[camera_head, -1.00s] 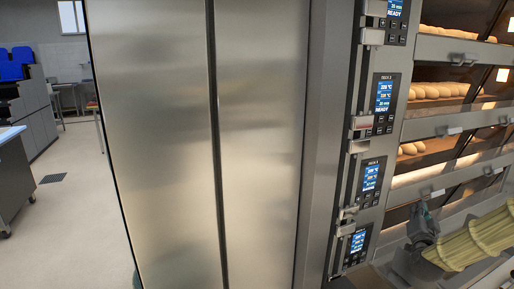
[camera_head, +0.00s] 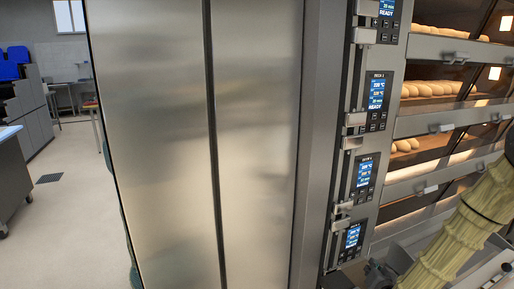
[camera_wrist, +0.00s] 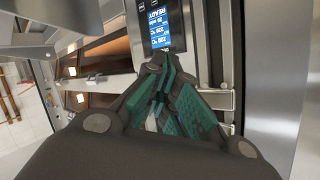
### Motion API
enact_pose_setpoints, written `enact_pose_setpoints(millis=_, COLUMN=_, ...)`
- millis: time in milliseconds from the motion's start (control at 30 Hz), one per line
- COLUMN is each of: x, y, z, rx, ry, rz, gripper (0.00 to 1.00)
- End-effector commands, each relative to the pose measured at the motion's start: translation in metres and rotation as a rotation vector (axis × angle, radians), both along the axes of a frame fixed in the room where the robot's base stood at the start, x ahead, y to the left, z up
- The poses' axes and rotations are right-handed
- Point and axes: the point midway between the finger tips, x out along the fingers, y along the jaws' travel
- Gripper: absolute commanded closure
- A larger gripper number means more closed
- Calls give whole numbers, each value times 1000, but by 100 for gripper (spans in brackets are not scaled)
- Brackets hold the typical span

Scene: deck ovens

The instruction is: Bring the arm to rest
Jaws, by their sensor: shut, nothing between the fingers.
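My gripper (camera_wrist: 160,98) shows in the wrist view with its green-padded fingers together and nothing between them. Beyond the fingers are a blue oven display (camera_wrist: 160,28) and bright metal trim. In the head view my arm in its yellowish cover comes in at the lower right, in front of the deck oven. Only a dark part of the gripper end shows there at the bottom edge; the fingertips cannot be made out.
The deck oven's control panels (camera_head: 376,95) and decks with loaves (camera_head: 430,90) are at the right. A tall steel cabinet (camera_head: 160,140) fills the middle. Open floor (camera_head: 75,190) lies at the left, with a counter (camera_head: 12,178) at its edge.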

Motion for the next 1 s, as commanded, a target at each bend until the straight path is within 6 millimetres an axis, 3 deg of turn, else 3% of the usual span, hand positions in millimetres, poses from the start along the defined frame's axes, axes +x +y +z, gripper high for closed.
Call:
enact_pose_setpoints(millis=33, x=-15, y=15, z=-23, rx=-9, ry=65, rz=31, gripper=100)
enact_pose_setpoints(millis=200, x=-74, y=57, z=-90, rx=-32, ry=279, rz=122, gripper=100)
enact_pose_setpoints(millis=367, x=-141, y=91, z=-144, rx=-55, ry=484, rz=209, gripper=100)
enact_pose_setpoints(millis=500, x=-208, y=115, z=-183, rx=-77, ry=662, rz=283, gripper=100)
enact_pose_setpoints(millis=700, x=-307, y=140, z=-221, rx=-105, ry=908, rz=382, gripper=100)
enact_pose_setpoints(millis=1000, x=-415, y=153, z=-239, rx=-135, ry=1161, rz=481, gripper=100)
